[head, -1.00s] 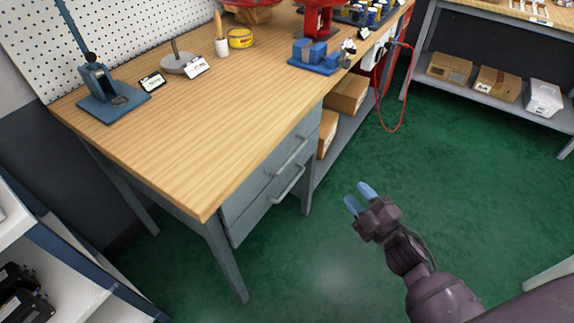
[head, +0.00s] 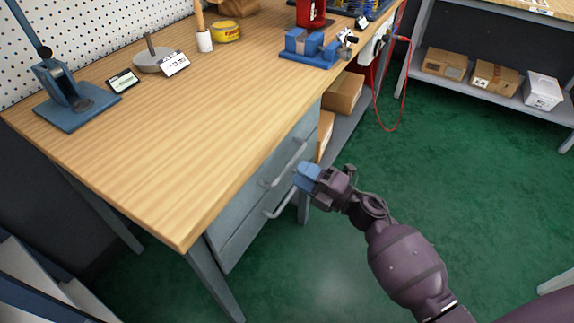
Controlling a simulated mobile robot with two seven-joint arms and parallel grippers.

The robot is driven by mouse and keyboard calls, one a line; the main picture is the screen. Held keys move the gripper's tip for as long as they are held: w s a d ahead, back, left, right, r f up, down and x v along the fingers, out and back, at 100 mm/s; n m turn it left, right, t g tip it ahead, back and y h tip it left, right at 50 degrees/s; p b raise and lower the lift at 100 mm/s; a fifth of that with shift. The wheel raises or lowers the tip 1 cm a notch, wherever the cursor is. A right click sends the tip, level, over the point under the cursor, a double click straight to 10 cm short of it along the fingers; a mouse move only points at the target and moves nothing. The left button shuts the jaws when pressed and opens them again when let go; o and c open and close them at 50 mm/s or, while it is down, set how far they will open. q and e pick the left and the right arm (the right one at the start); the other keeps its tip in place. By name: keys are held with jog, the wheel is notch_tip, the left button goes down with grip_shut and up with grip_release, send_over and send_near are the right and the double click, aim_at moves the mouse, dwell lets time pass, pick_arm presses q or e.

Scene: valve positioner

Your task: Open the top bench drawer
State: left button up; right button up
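The wooden bench (head: 190,115) has two grey drawers under its top at the front. The top drawer (head: 247,192) looks shut, with a bar handle (head: 284,165) across its face. The lower drawer (head: 240,238) also looks shut, with its own bar handle (head: 286,194). My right gripper (head: 305,177) has blue fingertips and is beside the right part of the drawer fronts, close to the top handle. The fingertips overlap each other from this angle, so their gap and any contact with the handle cannot be seen. My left gripper is out of view.
A blue press (head: 72,100), a blue vise (head: 310,45), a yellow tin (head: 227,31) and small cards stand on the bench. Cardboard boxes (head: 342,92) sit on the shelf below. A red cable (head: 375,105) hangs at the far end. The green floor (head: 450,180) on the right is clear.

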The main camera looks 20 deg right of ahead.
aim_at(288, 164)
jog(key=shift+x, duration=2.3)
jog(key=shift+c, duration=0.4)
grip_shut()
